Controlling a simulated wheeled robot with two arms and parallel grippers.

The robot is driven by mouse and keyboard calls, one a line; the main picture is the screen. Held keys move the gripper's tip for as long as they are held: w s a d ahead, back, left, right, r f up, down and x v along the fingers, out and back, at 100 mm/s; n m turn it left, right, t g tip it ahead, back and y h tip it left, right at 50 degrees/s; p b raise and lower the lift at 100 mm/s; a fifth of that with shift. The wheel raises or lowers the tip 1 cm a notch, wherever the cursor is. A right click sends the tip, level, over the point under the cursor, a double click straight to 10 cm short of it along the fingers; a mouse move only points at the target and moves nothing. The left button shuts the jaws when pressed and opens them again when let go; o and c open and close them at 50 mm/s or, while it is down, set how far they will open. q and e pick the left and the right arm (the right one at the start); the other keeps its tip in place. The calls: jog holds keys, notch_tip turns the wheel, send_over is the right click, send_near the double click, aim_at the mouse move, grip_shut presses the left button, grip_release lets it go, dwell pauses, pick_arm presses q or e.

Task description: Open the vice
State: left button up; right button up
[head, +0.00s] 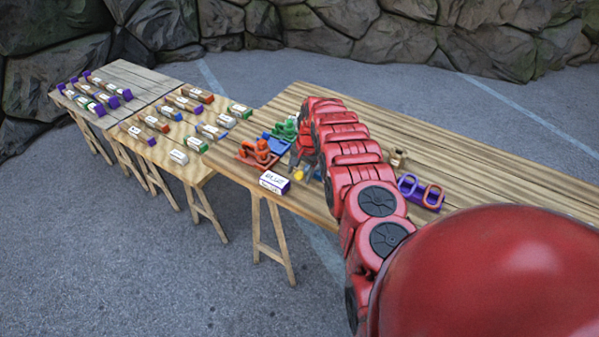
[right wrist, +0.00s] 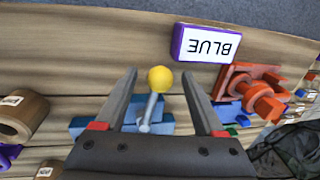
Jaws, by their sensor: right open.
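The vice is partly hidden behind my gripper. In the right wrist view its blue body (right wrist: 164,124) lies between and under my fingers, with a silver lever (right wrist: 150,108) ending in a yellow ball knob (right wrist: 160,79). The knob also shows in the head view (head: 299,175) at the table's near edge. My right gripper (right wrist: 159,75) is open, with one finger on each side of the knob and lever; it also shows in the head view (head: 298,164). I see a gap on both sides of the knob. My left gripper is not in view.
A white and purple block labelled BLUE (right wrist: 203,44) stands beside the vice. A red-orange fixture (head: 258,153) and a green one (head: 285,130) are to the left, a purple fixture with rings (head: 421,191) to the right.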

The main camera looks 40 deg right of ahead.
jog(key=shift+c, duration=0.2)
jog(key=shift+f, duration=0.1)
grip_shut()
dwell(1.3)
